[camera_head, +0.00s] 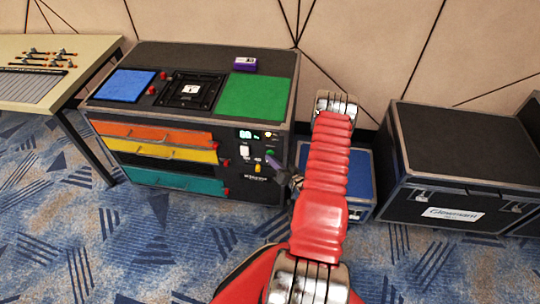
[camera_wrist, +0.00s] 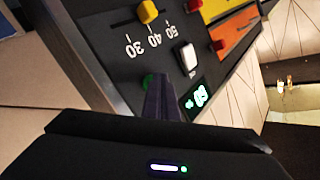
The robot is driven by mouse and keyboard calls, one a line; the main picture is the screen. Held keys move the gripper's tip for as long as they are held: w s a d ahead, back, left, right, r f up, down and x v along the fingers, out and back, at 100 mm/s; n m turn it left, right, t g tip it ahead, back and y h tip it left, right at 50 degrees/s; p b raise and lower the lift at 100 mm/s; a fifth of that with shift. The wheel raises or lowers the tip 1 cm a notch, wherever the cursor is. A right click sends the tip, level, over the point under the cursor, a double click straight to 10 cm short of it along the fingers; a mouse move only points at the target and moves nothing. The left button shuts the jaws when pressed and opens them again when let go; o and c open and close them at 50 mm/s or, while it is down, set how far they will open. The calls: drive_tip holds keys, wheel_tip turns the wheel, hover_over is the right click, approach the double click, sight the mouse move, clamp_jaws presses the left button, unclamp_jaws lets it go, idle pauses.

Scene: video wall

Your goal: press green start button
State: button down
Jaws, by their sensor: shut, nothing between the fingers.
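The green button (camera_head: 270,153) is on the control panel at the front right of the dark cabinet, right of the white switch (camera_head: 244,151). In the wrist view the green button (camera_wrist: 147,81) shows beside my fingertips, partly hidden by them. My gripper (camera_head: 269,159) is shut and empty, its narrow purple-grey tip pointing at the panel right by the green button. In the wrist view my gripper (camera_wrist: 158,78) overlaps the button's edge. I cannot tell whether the tip touches the button.
A lit green display (camera_wrist: 196,98) and a yellow slider knob (camera_wrist: 147,11) lie close to the button. Orange, yellow and teal drawers (camera_head: 160,185) fill the cabinet front to the left. A blue-topped case (camera_head: 361,165) and a larger black case (camera_head: 460,140) stand right.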

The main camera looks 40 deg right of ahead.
drive_tip(key=shift+s+a, duration=0.6)
drive_tip(key=shift+a, duration=0.15)
drive_tip(key=shift+a, duration=0.1)
drive_tip(key=s+a, duration=0.1)
drive_tip(key=a, duration=0.1)
drive_tip(key=s+a, duration=0.1)
drive_tip(key=s, duration=0.1)
drive_tip(key=shift+a, duration=0.4)
idle(0.3)
idle(0.8)
